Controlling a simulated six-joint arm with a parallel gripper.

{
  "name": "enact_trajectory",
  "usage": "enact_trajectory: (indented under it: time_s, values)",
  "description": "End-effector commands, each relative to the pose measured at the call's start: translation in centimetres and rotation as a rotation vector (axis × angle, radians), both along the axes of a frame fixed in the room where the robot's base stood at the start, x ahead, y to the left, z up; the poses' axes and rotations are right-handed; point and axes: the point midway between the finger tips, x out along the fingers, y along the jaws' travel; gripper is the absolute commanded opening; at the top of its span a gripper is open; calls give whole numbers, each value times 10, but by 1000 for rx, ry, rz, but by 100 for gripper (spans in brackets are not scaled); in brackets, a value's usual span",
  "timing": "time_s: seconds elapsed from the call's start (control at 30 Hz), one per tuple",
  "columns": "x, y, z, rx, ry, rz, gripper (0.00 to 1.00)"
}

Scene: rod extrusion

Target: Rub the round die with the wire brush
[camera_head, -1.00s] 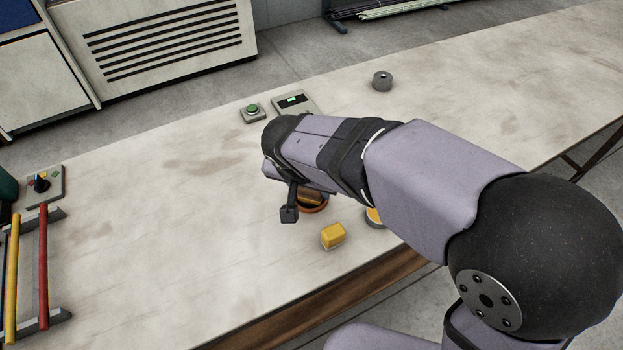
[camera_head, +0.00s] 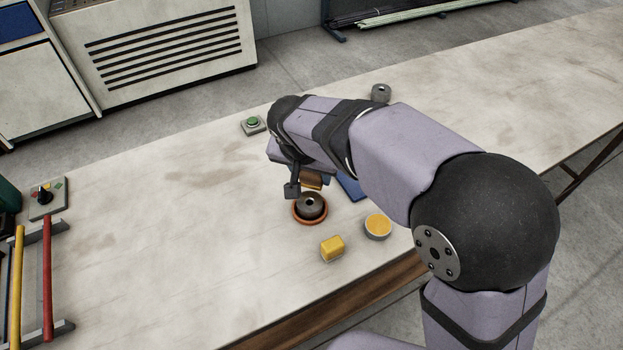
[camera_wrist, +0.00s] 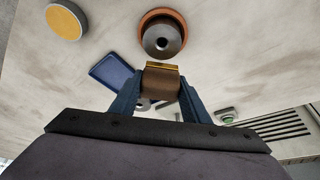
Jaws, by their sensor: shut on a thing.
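The round die (camera_head: 310,205) is a dark grey ring with a centre hole. It sits in a shallow orange-brown dish (camera_head: 297,215) on the bench, and it also shows at the top of the wrist view (camera_wrist: 163,37). My gripper (camera_wrist: 159,86) is shut on the wire brush (camera_wrist: 161,80), a brown block with a golden edge facing the die. In the head view the brush (camera_head: 312,180) shows just behind the die, partly hidden by my wrist. In the wrist view a gap shows between brush and die; the brush's height over the bench is hard to tell.
A yellow block (camera_head: 332,248) and a round yellow-topped tin (camera_head: 377,227) stand in front. A blue tray (camera_head: 351,187) lies to the right, partly hidden. Another grey ring (camera_head: 381,93) and a green button (camera_head: 253,124) are farther back. A rod rack (camera_head: 45,280) stands left.

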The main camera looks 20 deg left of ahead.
Motion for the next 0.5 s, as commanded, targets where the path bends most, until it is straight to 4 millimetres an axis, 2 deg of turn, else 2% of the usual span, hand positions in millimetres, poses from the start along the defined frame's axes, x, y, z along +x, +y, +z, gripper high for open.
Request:
enact_trajectory:
  time_s: [0.03,0.5]
  values:
    - [0,1,9,2,-1,0,21]
    - [0,1,52,3,-2,0,21]
